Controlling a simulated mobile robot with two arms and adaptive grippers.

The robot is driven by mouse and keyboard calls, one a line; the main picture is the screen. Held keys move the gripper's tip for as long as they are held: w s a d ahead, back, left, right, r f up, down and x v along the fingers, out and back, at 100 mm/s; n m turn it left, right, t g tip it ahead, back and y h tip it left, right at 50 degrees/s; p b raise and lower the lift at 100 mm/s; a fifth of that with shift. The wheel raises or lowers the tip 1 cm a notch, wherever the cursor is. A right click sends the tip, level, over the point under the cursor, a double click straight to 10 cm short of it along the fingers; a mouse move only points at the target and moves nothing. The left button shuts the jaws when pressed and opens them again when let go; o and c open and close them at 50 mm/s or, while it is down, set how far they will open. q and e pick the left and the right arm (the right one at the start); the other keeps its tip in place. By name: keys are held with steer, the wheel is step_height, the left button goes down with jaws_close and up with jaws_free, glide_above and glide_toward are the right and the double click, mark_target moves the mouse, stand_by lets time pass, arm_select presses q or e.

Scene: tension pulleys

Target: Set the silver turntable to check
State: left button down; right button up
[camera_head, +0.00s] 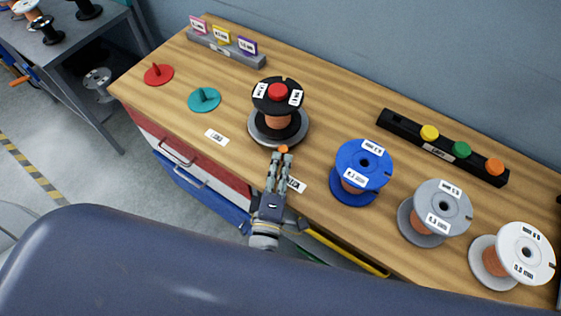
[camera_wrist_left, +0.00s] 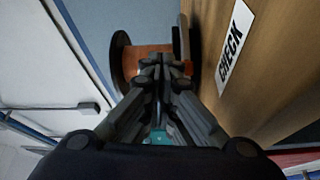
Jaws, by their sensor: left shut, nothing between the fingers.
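The silver turntable (camera_head: 254,133) is a round disc on the wooden bench. A black spool (camera_head: 264,97) with copper wire and a red cap stands on it. A small orange tab (camera_head: 283,149) shows at the turntable's front edge; orange also shows in the left wrist view (camera_wrist_left: 188,67). A CHECK label (camera_wrist_left: 235,48) lies on the bench, partly behind my gripper in the head view (camera_head: 298,185). My left gripper (camera_head: 282,155) is shut and empty, its fingertips at or just beside the orange tab; I cannot tell whether they touch. My right gripper is out of view.
A white label (camera_head: 217,137) lies left of the turntable. A blue spool (camera_head: 376,158), a grey spool (camera_head: 452,207) and a white spool (camera_head: 540,250) stand to the right. Red (camera_head: 159,75) and teal (camera_head: 203,100) discs lie left. A black rack (camera_head: 400,125) stands behind.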

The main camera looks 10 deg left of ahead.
arm_select(q)
steer(key=s, duration=1.2)
steer(key=w+a+r+m+g+h+b, duration=0.25)
steer(key=a+h+b, duration=0.25)
steer(key=a, duration=0.5)
steer(key=shift+m, duration=0.35)
steer(key=p+x, duration=0.1)
steer(key=x, duration=0.7)
steer(key=shift+w+d+f, duration=0.1)
steer(key=shift+w, duration=0.15)
steer(key=shift+w+d+f, duration=0.15)
steer(key=shift+w+d, duration=0.15)
steer(key=shift+d, duration=0.2)
steer(key=shift+w+d+f, duration=0.1)
steer(key=shift+w+d, duration=0.25)
steer(key=shift+d, duration=0.2)
steer(key=shift+w+d+f+p, duration=0.15)
steer(key=shift+w+d+p, duration=0.15)
steer(key=shift+d, duration=0.4)
